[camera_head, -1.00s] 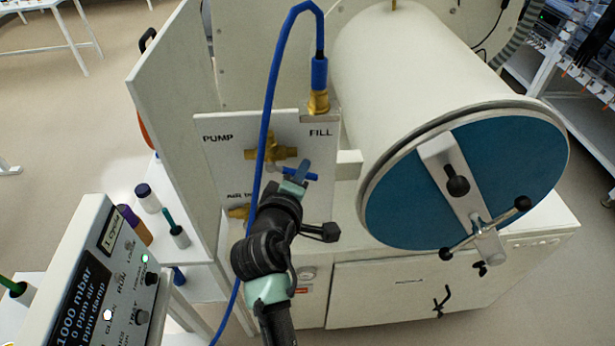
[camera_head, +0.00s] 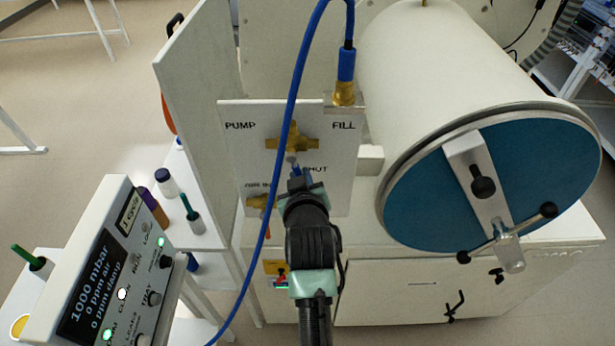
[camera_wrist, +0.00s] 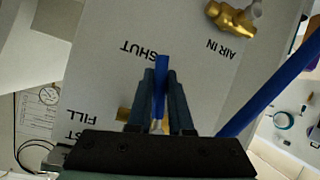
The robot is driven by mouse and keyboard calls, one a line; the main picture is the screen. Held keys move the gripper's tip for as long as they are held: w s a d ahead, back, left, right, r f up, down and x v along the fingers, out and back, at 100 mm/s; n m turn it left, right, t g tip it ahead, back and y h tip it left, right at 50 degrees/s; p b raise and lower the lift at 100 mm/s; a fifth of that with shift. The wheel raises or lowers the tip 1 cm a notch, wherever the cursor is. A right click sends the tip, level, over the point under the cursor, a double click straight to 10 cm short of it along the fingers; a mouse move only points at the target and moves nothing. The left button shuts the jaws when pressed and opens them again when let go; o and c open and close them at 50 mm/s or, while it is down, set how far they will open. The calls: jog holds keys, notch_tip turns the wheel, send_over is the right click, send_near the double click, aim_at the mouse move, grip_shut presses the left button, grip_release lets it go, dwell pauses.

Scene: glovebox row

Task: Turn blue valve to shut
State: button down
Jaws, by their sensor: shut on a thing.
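The blue valve has a brass body (camera_head: 291,140) on the white panel (camera_head: 343,160), between the PUMP and FILL labels. Its blue handle (camera_wrist: 161,68) points down, toward the SHUT label, which lies just beside its end in the wrist view. My gripper (camera_head: 297,180) is in front of the panel, shut on the blue handle. In the wrist view my gripper's two fingers (camera_wrist: 160,90) stand on either side of the handle, whose end sticks out past them. The fingers and gripper body hide most of the valve there.
A blue hose (camera_head: 270,175) hangs close to the left of my gripper. A second brass valve (camera_head: 258,202) by AIR IN sits lower left. The large white chamber with a blue door (camera_head: 425,195) is at right, the display box (camera_head: 100,280) at lower left.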

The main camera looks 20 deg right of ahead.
jog(key=shift+w+a+f+m+t+y+b, duration=0.1)
jog(key=shift+w+a+m+t+y+b, duration=0.15)
jog(key=shift+a+m+y+b, duration=0.5)
jog(key=shift+m, duration=0.25)
jog(key=c, duration=0.8)
grip_release()
jog(key=shift+c, duration=0.2)
jog(key=b+v, duration=0.2)
jog(key=v, duration=1.1)
jog(key=shift+b, duration=0.3)
jog(key=shift+a+f, duration=0.1)
